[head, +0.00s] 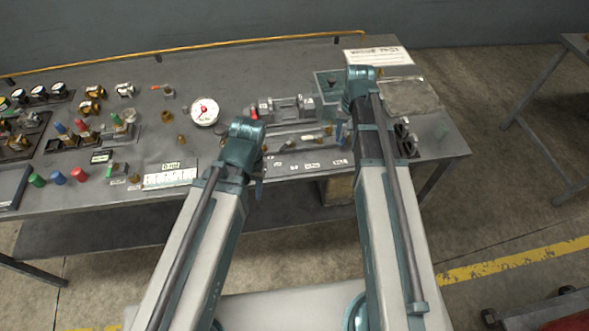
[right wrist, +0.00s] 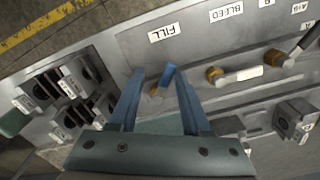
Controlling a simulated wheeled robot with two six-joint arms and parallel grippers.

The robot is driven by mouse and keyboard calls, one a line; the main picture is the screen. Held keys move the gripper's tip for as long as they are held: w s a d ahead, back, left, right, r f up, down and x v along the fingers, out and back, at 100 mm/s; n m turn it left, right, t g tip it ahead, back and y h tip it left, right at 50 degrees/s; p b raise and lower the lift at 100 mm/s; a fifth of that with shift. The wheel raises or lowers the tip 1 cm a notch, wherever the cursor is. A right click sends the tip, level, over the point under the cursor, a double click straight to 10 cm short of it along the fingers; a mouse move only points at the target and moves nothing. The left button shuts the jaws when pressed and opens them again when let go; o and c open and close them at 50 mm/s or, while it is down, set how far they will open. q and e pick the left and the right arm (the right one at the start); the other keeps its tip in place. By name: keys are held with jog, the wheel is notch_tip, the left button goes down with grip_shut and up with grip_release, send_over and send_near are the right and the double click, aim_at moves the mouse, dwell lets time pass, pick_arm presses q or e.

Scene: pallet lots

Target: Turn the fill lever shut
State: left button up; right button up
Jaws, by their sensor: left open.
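The fill lever (right wrist: 168,77) has a blue handle on a brass-coloured valve stem, beside the FILL label (right wrist: 165,33) on a grey panel. In the right wrist view it stands between the two blue fingers of my right gripper (right wrist: 158,98). In the head view my right gripper (head: 345,133) is at the panel's right end and hides the lever. My left gripper (head: 258,178) is open at the bench's front edge, left of the panel.
A white-handled lever (right wrist: 240,75) by the BLEED label (right wrist: 226,12) is right of the fill lever in the wrist view. Black-and-grey clamp blocks (right wrist: 70,88) stand to its left.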

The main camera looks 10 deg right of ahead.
jog(key=shift+s+d+n, duration=0.15)
jog(key=shift+d+n, duration=0.25)
jog(key=shift+n, duration=0.7)
notch_tip(320, 180, up, 14)
jog(key=r+p, duration=0.1)
jog(key=p, duration=1.4)
jog(key=s+a+f+n+b, duration=0.3)
jog(key=s+a+f+b, duration=0.1)
jog(key=s+a, duration=0.3)
jog(key=s+a+f+n+h+b, duration=0.1)
jog(key=s+a+f+n+b, duration=0.2)
jog(key=s+a, duration=0.5)
jog(key=shift+a+f+b, duration=0.55)
jog(key=shift+a+b, duration=0.05)
jog(key=shift+a, duration=1.25)
jog(key=shift+w, duration=0.1)
